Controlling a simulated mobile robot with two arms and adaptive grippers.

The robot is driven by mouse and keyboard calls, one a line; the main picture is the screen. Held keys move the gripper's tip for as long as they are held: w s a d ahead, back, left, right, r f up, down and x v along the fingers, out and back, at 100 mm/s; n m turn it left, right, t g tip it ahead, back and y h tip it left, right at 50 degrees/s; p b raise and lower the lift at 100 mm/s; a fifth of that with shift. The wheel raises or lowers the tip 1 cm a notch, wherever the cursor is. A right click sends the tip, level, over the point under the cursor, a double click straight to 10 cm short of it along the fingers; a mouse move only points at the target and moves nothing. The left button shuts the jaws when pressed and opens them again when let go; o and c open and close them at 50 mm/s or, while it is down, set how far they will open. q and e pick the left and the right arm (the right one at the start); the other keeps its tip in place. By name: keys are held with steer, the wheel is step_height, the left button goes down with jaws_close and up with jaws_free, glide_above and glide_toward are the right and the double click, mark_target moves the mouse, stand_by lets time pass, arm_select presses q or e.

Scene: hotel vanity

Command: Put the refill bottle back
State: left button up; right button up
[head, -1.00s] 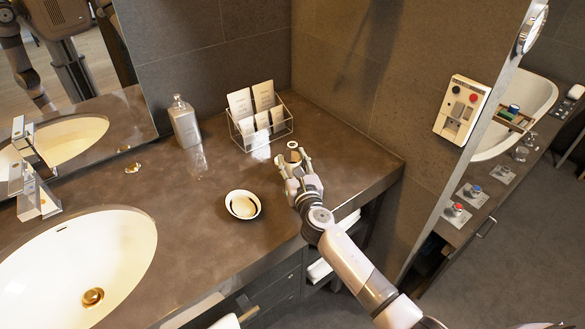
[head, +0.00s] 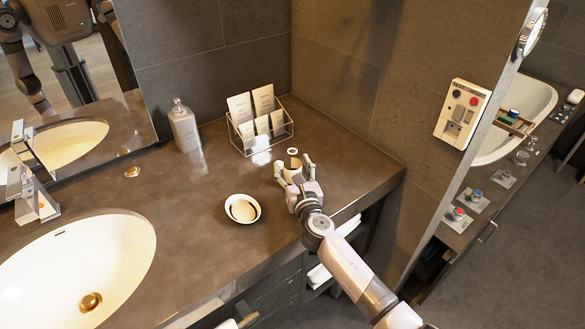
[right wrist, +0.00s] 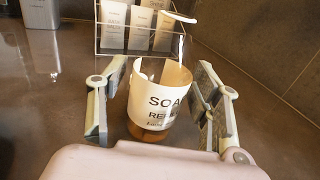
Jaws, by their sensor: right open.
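The refill bottle (right wrist: 158,105) has a white label with "SOAP" and "RE…" on it and an amber base. It stands upright on the counter in the right wrist view, between the spread fingers of my right gripper (right wrist: 158,100). The fingers look apart from its sides. In the head view the bottle (head: 292,163) is small, with a pale ring at its top, and my right gripper (head: 294,171) is open around it from the front right. My left gripper is not in view.
A clear rack (head: 262,136) of cards and tubes stands just behind the bottle. A grey pump dispenser (head: 185,128) stands further left. A small white bowl (head: 230,209) and a sink (head: 60,262) are to the left. The counter's right end is clear.

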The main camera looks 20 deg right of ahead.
steer(key=shift+r+p, duration=0.3)
steer(key=s, duration=1.2)
steer(key=shift+a+f, duration=0.15)
steer(key=shift+a, duration=0.15)
